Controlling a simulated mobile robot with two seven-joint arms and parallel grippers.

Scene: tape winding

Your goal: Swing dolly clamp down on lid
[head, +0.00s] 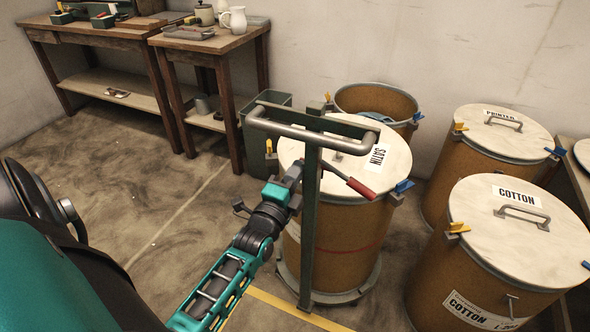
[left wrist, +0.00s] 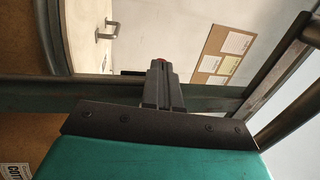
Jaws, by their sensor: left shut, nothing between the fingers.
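The green dolly (head: 312,235) stands upright in front of a brown drum (head: 350,235) with a pale lid (head: 395,150) labelled "SATIN". The clamp lever with a red grip (head: 361,188) sticks out from the post to the right, over the lid's near edge. My left gripper (head: 296,172) is at the left side of the post, just below the handlebar, shut and empty. Its fingers show in the left wrist view (left wrist: 162,78), with the dolly post behind them and a small red spot at their tip. Contact with the lever cannot be told. My right gripper is out of view.
Two drums labelled "COTTON" (head: 505,245) and "PRINTED" (head: 490,155) stand at the right. An open drum (head: 376,102) is behind. Wooden benches (head: 190,45) line the back left wall. The floor (head: 130,200) at left is clear.

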